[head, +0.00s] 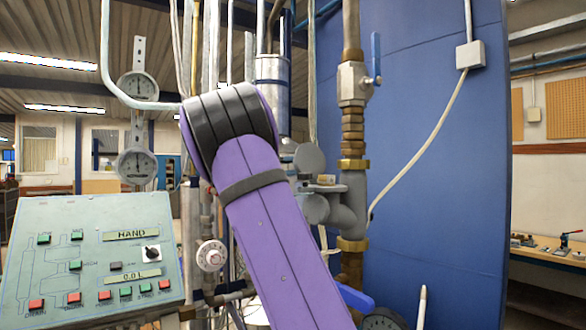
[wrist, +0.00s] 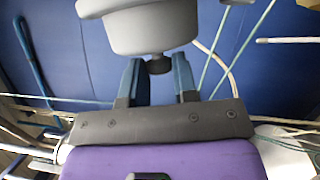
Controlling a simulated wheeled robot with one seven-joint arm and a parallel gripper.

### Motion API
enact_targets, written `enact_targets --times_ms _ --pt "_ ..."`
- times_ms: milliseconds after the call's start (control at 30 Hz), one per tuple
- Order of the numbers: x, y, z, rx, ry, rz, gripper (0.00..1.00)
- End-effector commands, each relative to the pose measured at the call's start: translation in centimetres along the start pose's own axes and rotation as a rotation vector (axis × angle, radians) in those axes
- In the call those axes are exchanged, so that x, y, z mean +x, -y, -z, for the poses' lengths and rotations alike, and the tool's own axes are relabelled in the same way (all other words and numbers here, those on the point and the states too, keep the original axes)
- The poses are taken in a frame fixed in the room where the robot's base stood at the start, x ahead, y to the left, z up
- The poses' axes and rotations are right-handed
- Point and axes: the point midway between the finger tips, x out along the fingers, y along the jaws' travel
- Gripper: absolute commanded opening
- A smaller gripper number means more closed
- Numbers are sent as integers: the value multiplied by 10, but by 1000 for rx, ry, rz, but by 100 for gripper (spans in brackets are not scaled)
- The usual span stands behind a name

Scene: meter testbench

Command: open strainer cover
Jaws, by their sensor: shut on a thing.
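In the wrist view, a rounded grey body, apparently the strainer cover (wrist: 140,33), fills the top middle. A small dark knob (wrist: 158,65) sticks out of its underside. My gripper (wrist: 158,72) has its two blue fingers on either side of this knob and is shut on it. In the head view, the grey strainer body (head: 352,205) sits in the vertical brass pipe line. A grey round part (head: 315,208) juts from its left side, partly behind my purple arm. My gripper is hidden behind the arm there.
A brass pipe with a blue-handled valve (head: 376,60) rises above the strainer. A blue wall (head: 440,150) stands behind it. A control panel (head: 95,255) and two gauges (head: 137,166) are at left. Several pipes crowd behind my arm. A workbench (head: 555,250) is far right.

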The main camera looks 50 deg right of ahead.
Motion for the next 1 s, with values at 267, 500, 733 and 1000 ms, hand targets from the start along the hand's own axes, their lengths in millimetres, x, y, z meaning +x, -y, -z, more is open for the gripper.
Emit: enact_targets --times_ms 267,500,733,1000 --pt "5 -11 -11 177 0 75 0" --pt "5 -11 -12 191 1 80 0" --pt "5 -11 -12 190 1 80 51" --pt "3 -11 -12 190 0 79 51"
